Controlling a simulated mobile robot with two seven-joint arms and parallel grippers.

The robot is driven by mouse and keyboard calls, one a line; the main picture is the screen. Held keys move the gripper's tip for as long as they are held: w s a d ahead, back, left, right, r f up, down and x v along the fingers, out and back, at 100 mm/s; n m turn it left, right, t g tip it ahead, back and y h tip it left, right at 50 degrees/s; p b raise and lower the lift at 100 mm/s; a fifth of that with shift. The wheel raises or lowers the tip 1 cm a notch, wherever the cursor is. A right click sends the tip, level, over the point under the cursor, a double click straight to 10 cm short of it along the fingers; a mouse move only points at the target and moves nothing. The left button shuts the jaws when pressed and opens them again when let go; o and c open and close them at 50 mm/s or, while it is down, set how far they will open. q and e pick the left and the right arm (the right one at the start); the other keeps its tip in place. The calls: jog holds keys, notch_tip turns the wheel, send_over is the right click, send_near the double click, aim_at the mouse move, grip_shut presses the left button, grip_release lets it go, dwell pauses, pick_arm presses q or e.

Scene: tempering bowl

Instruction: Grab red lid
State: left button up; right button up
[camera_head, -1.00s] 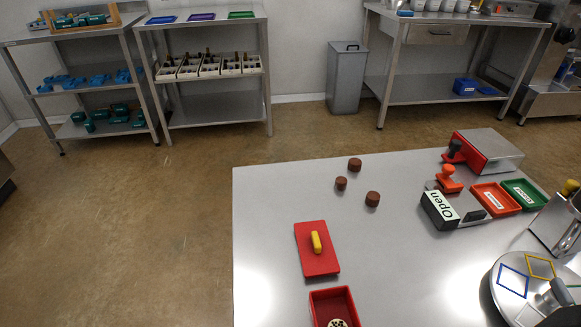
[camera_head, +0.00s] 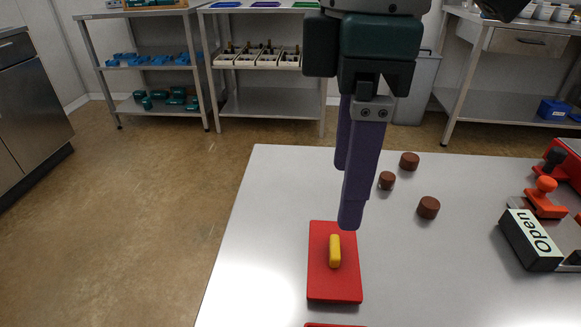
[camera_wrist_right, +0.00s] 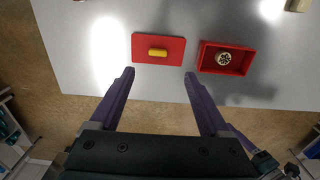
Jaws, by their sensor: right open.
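The red lid (camera_head: 334,283) is a flat red rectangle with a yellow handle (camera_head: 335,251) in its middle. It lies on the steel table (camera_head: 262,240). The right wrist view also shows the lid (camera_wrist_right: 172,56), with a red box (camera_wrist_right: 238,58) beside it holding a round patterned piece (camera_wrist_right: 223,58). My right gripper (camera_head: 348,197) has purple fingers and is above the table, just beyond the lid in the head view. In the wrist view its fingers (camera_wrist_right: 160,73) are apart with nothing between them. My left gripper is not in view.
Several brown round pieces (camera_head: 428,207) lie on the table right of the gripper. An "Open" sign block (camera_head: 532,240) and an orange-knobbed stamp (camera_head: 545,195) stand farther right. The table's left edge is near the lid; shelves stand behind.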

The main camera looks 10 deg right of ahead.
send_over(335, 245)
jog(key=f, duration=0.3)
jog(key=f+b, duration=0.1)
jog(key=shift+s+f, duration=0.2)
jog(key=shift+s, duration=0.05)
jog(key=f+b, duration=0.1)
jog(key=f, duration=0.4)
jog(key=shift+w+f, duration=0.2)
grip_shut()
